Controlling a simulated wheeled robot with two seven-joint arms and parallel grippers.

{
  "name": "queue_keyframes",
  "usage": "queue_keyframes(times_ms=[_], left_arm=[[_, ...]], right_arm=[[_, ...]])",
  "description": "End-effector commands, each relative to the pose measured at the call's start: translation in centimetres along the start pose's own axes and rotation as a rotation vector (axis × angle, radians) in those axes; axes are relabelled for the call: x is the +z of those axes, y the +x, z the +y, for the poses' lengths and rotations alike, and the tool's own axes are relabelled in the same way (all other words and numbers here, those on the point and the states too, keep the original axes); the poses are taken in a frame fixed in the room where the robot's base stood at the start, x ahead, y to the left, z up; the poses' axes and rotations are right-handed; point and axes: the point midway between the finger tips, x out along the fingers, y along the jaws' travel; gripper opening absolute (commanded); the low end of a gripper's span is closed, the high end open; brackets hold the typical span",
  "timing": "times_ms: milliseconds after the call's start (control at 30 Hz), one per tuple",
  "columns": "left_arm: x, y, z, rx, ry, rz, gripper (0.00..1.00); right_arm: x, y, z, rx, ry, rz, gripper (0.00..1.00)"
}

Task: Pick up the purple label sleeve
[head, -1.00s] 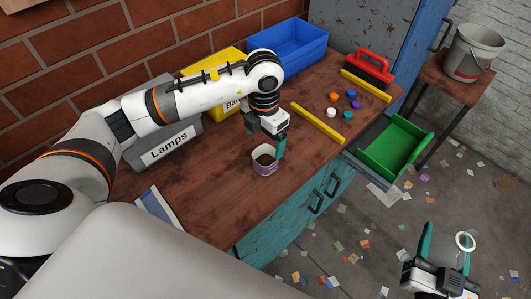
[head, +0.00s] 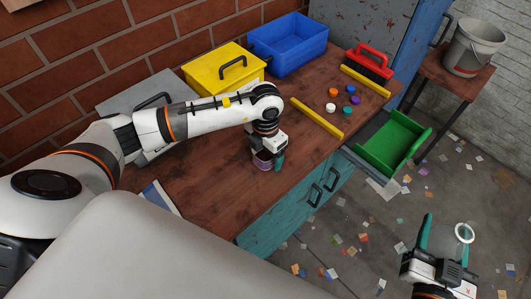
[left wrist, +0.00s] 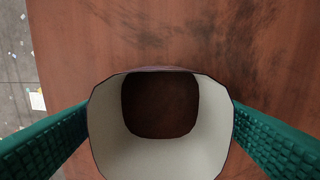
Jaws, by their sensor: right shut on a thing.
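The purple label sleeve (head: 263,165) is an open, upright tube on the wooden bench, partly hidden by my left gripper in the head view. In the left wrist view I look down through the sleeve (left wrist: 165,150) and see its pale inside and the bench through it. My left gripper (head: 267,160) is open, with a green finger on either side of the sleeve, very close to its wall. I cannot tell whether they touch it. My right gripper (head: 442,243), over the floor at lower right, is shut on a pale ring-shaped thing (head: 464,233).
Grey (head: 140,93), yellow (head: 222,80) and blue (head: 290,50) bins line the wall. A green tray (head: 393,148) sits beyond the bench edge.

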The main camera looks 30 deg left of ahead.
Motion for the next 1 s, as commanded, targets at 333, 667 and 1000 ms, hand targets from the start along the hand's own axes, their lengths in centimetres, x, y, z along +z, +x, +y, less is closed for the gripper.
queue_keyframes(times_ms=[333, 667, 1000], left_arm=[[0.0, -0.1, 0.0, 0.000, -0.001, 0.000, 0.42], [-0.1, -1.2, -0.1, -0.001, -0.001, 0.005, 0.42], [-0.1, -7.7, -0.1, -0.001, 0.000, 0.004, 0.42]], right_arm=[[0.0, 0.0, 0.0, 0.000, 0.000, 0.000, 0.19], [-0.2, 0.0, 0.0, 0.000, 0.000, 0.000, 0.19], [-0.9, 0.0, 0.0, 0.000, 0.000, 0.000, 0.19]])
